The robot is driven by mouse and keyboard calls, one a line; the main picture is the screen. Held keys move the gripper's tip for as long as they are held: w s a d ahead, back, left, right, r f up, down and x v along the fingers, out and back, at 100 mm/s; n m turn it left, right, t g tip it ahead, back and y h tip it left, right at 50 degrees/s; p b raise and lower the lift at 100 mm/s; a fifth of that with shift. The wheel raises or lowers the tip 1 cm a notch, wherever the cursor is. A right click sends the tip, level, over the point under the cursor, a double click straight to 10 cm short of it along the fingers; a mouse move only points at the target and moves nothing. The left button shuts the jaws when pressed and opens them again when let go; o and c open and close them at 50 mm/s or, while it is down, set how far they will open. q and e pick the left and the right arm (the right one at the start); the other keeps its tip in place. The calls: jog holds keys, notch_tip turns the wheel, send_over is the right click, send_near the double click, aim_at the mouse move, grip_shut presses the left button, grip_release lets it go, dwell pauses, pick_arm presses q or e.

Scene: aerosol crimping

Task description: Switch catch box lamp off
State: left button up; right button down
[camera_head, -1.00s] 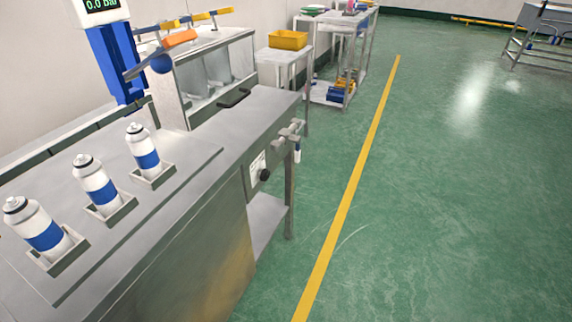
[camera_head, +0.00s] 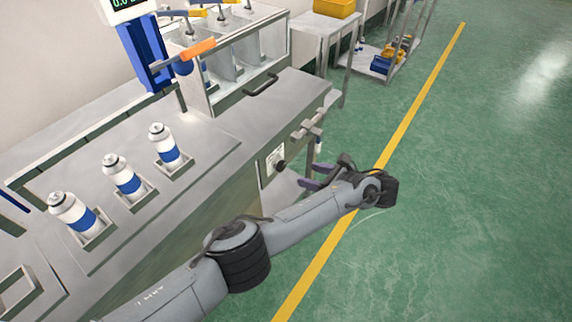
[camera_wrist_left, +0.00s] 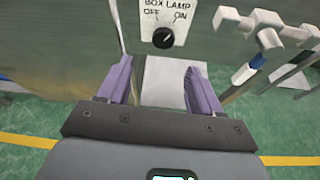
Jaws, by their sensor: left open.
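The box lamp switch is a round black knob (camera_wrist_left: 163,38) on a white label (camera_wrist_left: 151,18) reading BOX LAMP, OFF at left and ON at right. Its light pointer mark seems to lean up and right, toward ON. In the head view the knob (camera_head: 281,166) sits on the bench's front face, at the right end. My left gripper (camera_head: 317,178) is beside that face, to the right of the knob. In the left wrist view its purple fingers (camera_wrist_left: 157,78) are apart and empty, with the knob ahead, beyond the fingertips. My right gripper is not in view.
A clear-walled box (camera_head: 250,60) stands on the bench behind several white-and-blue cans (camera_head: 122,176) in holders. Metal hooks (camera_head: 308,127) stick out from the bench edge near the knob, and also show in the wrist view (camera_wrist_left: 262,38). Green floor (camera_head: 470,230) is open at right.

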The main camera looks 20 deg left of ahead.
aim_at(283, 166)
pick_arm(q)
jog(key=b+x, duration=0.1)
jog(key=x, duration=0.2)
jog(key=b+x, duration=0.1)
jog(key=x, duration=0.2)
jog(key=b+x, duration=0.2)
jog(key=x, duration=0.1)
jog(key=shift+w+a+r, duration=0.1)
jog(key=shift+w+r, duration=0.1)
jog(key=shift+w, duration=0.1)
jog(key=shift+w+a+f, duration=0.15)
jog(key=shift+a+f, duration=0.05)
jog(key=shift+a, duration=0.45)
